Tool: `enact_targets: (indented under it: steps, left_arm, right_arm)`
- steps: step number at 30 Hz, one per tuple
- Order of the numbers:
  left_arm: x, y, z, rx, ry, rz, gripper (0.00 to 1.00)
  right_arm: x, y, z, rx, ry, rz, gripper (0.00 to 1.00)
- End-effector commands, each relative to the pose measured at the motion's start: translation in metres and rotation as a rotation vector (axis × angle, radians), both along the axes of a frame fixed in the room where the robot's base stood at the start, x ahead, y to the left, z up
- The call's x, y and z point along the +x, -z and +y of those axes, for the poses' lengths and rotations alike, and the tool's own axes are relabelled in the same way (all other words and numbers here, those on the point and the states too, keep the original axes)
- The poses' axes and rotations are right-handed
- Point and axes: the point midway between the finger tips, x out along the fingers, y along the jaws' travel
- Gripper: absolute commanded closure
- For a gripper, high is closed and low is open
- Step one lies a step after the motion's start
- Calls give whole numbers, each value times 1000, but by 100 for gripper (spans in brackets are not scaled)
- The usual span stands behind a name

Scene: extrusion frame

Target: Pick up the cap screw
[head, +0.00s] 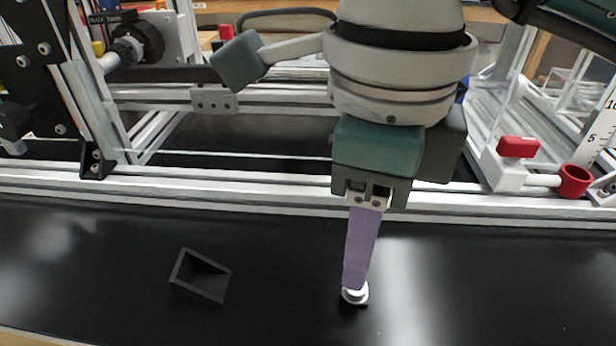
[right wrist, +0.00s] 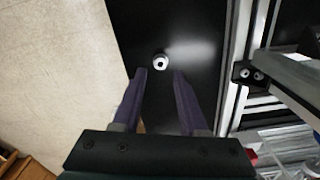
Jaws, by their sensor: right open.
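The cap screw (head: 356,296) is a small silver round piece on the black surface, just below and partly behind the fingertips in the head view. In the right wrist view the cap screw (right wrist: 160,62) shows as a bright ring with a dark centre, just beyond the fingertips and in line with the gap between them. My right gripper (head: 354,284) has purple fingers and points down. In the right wrist view the right gripper (right wrist: 160,76) is open with nothing between its fingers. The head view does not show whether the tips touch the screw. My left gripper is not in view.
A small dark open box (head: 201,290) lies on the black surface (head: 100,270) to the left. The silver extrusion frame (head: 270,208) runs behind. A white fixture with a red knob (head: 517,147) stands on it at right. The black surface right of the screw is clear.

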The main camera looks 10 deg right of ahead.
Motion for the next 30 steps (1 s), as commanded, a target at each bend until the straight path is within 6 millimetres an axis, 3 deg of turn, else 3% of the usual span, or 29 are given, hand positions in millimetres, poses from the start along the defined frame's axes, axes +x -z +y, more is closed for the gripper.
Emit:
enact_targets:
  steps: [15, 23, 30]
  left_arm:
    - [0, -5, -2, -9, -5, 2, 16]
    - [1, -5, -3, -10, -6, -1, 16]
    - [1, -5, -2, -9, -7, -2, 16]
  right_arm:
    - [-3, 63, -6, 5, -1, 2, 58]
    - [-2, 66, -6, 5, -3, -1, 58]
    - [-2, 65, -6, 5, -2, -1, 84]
